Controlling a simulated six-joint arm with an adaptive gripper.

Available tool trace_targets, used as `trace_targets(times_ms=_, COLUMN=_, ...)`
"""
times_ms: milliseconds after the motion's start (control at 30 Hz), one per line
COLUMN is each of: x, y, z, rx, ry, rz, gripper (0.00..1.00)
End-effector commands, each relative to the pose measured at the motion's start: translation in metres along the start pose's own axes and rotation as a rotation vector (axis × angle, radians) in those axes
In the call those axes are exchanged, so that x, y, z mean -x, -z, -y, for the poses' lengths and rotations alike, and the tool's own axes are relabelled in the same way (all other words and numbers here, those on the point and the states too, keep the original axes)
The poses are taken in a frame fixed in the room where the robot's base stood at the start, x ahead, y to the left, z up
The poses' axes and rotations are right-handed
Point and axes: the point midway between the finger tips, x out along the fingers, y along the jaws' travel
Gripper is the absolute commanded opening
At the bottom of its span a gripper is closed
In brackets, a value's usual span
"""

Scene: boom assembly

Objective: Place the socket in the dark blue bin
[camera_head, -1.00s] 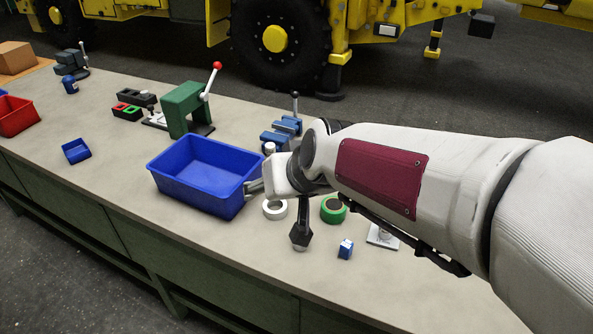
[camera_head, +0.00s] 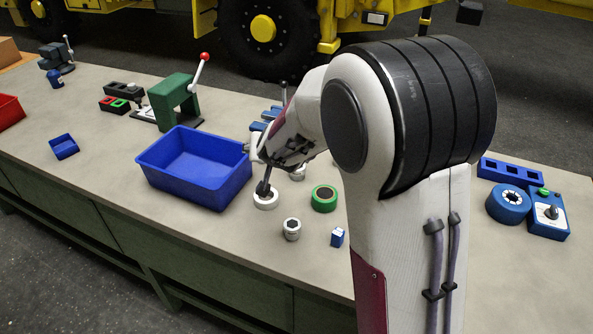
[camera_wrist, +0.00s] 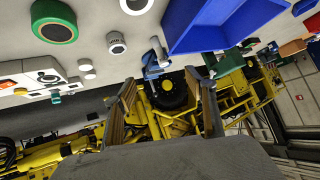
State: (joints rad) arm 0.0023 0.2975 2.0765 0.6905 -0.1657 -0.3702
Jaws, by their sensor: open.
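The socket (camera_head: 292,229) is a short grey metallic cylinder with a dark opening. It stands upright on the bench, in front of the white ring, and I cannot pick it out surely in the wrist view. The dark blue bin (camera_head: 193,199) stands to its left and looks empty; part of it also shows at the top of the wrist view (camera_wrist: 205,30). My gripper (camera_head: 258,170) is just right of the bin, partly hidden by my arm, with one dark finger over the white ring. In the wrist view its two fingers (camera_wrist: 165,105) are apart with nothing between them.
A white ring (camera_head: 266,203), a green ring (camera_head: 324,199) and a small blue block (camera_head: 337,237) lie near the socket. A green press (camera_head: 174,102) stands behind the bin. A small blue tray (camera_head: 64,146) sits left. The bench front is clear.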

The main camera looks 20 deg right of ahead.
Motion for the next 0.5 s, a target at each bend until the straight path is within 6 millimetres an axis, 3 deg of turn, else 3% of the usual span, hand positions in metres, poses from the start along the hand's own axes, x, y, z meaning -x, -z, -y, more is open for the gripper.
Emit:
trace_targets(times_ms=100, x=-0.026, y=-0.004, z=-0.012, rx=-0.013, ry=-0.047, rz=-0.018, gripper=0.56)
trace_targets(times_ms=500, x=-0.1, y=-0.025, z=-0.064, rx=-0.041, ry=-0.229, rz=-0.08, gripper=0.56)
